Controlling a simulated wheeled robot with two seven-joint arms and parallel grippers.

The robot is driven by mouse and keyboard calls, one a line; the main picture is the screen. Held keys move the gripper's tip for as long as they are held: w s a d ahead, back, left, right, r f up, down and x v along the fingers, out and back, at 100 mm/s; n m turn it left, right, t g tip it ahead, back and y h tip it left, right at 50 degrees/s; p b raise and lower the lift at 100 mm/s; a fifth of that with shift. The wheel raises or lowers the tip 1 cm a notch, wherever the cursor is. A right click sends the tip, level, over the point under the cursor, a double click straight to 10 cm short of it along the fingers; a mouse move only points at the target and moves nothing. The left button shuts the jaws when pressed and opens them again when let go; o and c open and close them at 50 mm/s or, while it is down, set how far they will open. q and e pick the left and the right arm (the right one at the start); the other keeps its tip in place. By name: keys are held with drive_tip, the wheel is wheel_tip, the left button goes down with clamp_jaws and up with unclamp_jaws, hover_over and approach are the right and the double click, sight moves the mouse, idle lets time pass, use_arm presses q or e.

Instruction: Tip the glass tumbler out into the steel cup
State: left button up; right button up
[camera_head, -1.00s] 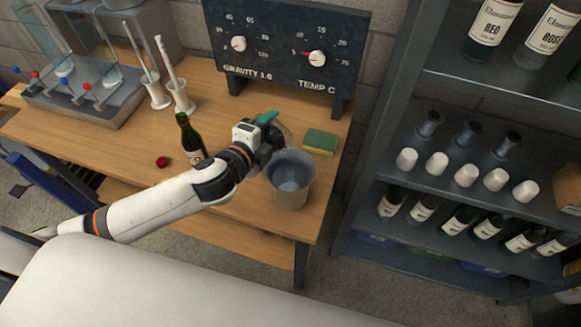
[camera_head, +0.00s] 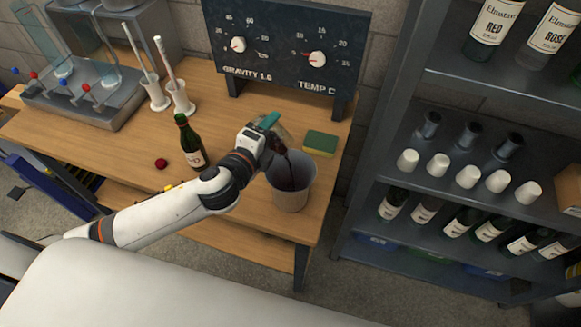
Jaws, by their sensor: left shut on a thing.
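My left gripper (camera_head: 273,136) is shut on the glass tumbler (camera_head: 285,132) and holds it tilted over the rim of the steel cup. The tumbler is mostly hidden by the gripper. Dark red liquid (camera_head: 289,165) runs down from it into the cup. The steel cup (camera_head: 292,199) stands upright near the right front of the wooden table, and its inside looks dark red. My right gripper is not in view.
A green and yellow sponge (camera_head: 320,143) lies behind the cup. A dark green bottle (camera_head: 191,146) and a red cap (camera_head: 161,163) are left of the gripper. A gauge panel (camera_head: 280,52) stands behind. A bottle shelf (camera_head: 385,165) is at the right.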

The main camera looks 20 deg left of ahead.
use_arm(q)
drive_tip(key=shift+d+r+m+t, duration=0.15)
drive_tip(key=shift+r+m+t, duration=0.15)
drive_tip(key=shift+m, duration=0.2)
idle(0.3)
